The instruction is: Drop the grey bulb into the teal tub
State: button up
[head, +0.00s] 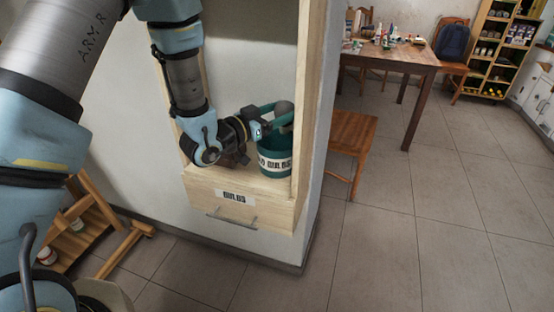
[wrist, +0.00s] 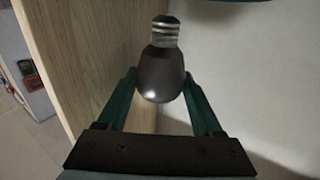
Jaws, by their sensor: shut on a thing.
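The grey bulb (wrist: 163,76) is held between the two teal fingers of my gripper (wrist: 162,88) in the wrist view, its ridged metal cap pointing to the top of the picture. In the head view, my gripper (head: 281,114) reaches into a wooden alcove with the bulb (head: 285,107) at its fingertips. The teal tub (head: 275,164), with a white lettered label, stands on the alcove floor below the bulb. My gripper hides part of the tub's opening. A strip of teal, perhaps the tub's rim, shows at the top edge of the wrist view.
The alcove's wooden side wall (head: 305,100) rises close to the right of the tub. A drawer front (head: 241,205) with a handle is below. A wooden chair (head: 354,145) and a cluttered table (head: 392,55) stand to the right. Tiled floor between is open.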

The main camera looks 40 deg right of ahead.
jog(key=shift+f, duration=0.2)
jog(key=o, duration=1.3)
jog(key=shift+o, duration=0.6)
jog(key=shift+s, duration=0.15)
jog(key=shift+a+f, duration=0.1)
jog(key=a+b, duration=0.3)
jog(key=a, duration=0.7)
jog(key=shift+a+b, duration=0.35)
jog(key=shift+b, duration=0.05)
jog(key=shift+a, duration=0.1)
